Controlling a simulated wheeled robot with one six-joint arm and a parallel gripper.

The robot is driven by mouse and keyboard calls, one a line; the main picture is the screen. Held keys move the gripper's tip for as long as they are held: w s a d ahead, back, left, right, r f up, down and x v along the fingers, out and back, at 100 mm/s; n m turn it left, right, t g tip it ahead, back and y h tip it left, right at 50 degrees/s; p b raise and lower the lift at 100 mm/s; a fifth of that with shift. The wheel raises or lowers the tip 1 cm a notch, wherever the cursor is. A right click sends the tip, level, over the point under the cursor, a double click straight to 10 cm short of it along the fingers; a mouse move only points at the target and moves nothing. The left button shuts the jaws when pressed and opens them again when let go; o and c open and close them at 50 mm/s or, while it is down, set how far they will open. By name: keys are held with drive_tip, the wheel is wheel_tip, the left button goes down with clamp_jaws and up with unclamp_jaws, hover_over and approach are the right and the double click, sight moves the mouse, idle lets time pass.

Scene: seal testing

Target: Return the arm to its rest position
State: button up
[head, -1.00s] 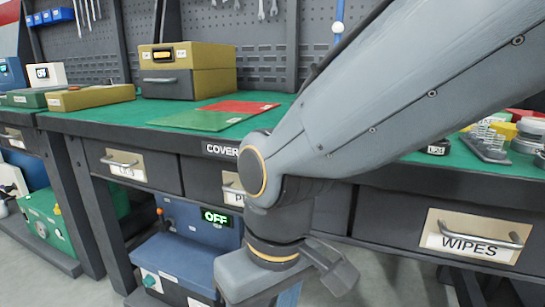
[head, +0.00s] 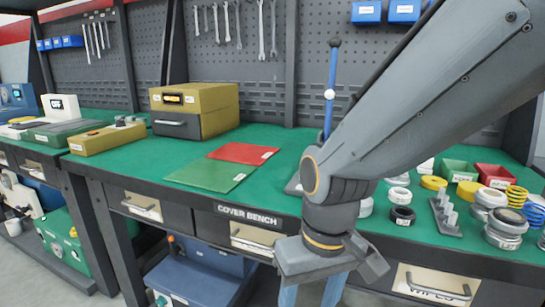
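My arm comes in from the upper right and bends down in front of the cover bench (head: 250,216). My gripper (head: 311,296) hangs at its end, in front of the drawers and below the bench top. Its two blue-grey fingers point down and stand apart, with nothing seen between them. Their tips are cut off by the bottom edge of the picture.
The green bench top holds a yellow-and-grey box (head: 195,110), a red sheet (head: 243,153), a green sheet (head: 212,174) and a blue rod (head: 330,110). Rings and springs (head: 516,196) crowd the right. A blue unit (head: 205,270) stands below.

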drive_tip(key=s+d+r+m+h+p, duration=0.1)
drive_tip(key=s+d+r+m+p, duration=0.1)
drive_tip(key=d+r+p, duration=1.1)
wheel_tip(320, 180, up, 4)
drive_tip(key=m+p, duration=0.1)
drive_tip(key=p, duration=0.7)
drive_tip(key=shift+s+d+m, duration=0.15)
drive_tip(key=shift+d+m, duration=0.05)
drive_tip(key=shift+m, duration=0.2)
